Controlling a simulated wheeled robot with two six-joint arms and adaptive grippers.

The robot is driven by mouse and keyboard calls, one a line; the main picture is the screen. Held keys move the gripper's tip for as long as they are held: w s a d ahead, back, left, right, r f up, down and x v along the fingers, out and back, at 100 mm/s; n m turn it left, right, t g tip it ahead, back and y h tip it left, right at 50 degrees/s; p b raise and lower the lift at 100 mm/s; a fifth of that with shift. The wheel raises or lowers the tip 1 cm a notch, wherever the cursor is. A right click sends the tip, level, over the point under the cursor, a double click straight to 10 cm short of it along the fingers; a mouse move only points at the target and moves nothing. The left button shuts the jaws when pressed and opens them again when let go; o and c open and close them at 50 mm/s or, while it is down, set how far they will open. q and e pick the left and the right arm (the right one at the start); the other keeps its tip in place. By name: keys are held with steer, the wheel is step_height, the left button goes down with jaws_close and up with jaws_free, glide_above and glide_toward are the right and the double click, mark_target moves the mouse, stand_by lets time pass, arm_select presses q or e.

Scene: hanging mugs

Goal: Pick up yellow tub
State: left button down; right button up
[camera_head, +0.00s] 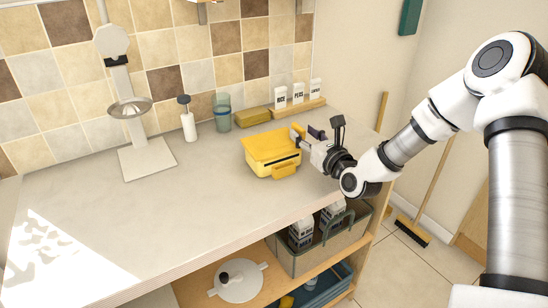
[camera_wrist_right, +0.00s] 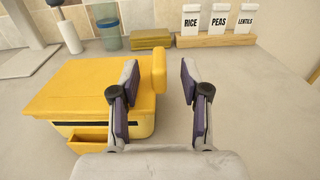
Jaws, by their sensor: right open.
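The yellow tub (camera_head: 270,147) stands upright on the counter, right of its middle, with a lid-like top and a tab at its front. In the right wrist view the tub (camera_wrist_right: 85,88) fills the left side. A raised yellow tab (camera_wrist_right: 158,70) on its right side shows between the fingertips, seemingly beyond them. My right gripper (camera_head: 306,143) is at the tub's right side, open. In the wrist view this gripper (camera_wrist_right: 158,78) has its left finger over the tub's edge and its right finger over bare counter; contact cannot be told. My left gripper is not in view.
Behind the tub are a yellow sponge-like block (camera_head: 252,117), a blue glass (camera_head: 222,111) and a wooden rack (camera_head: 297,108) of labelled containers. A white dispenser (camera_head: 188,123) and a metal stand (camera_head: 147,155) are further left. The counter's front left (camera_head: 150,225) is clear.

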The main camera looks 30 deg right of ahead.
steer(key=w, duration=0.2)
steer(key=shift+w+a+f, duration=0.1)
steer(key=shift+w+a, duration=0.05)
steer(key=shift+w, duration=0.2)
steer(key=shift+s, duration=0.15)
steer(key=c, duration=0.4)
jaws_close()
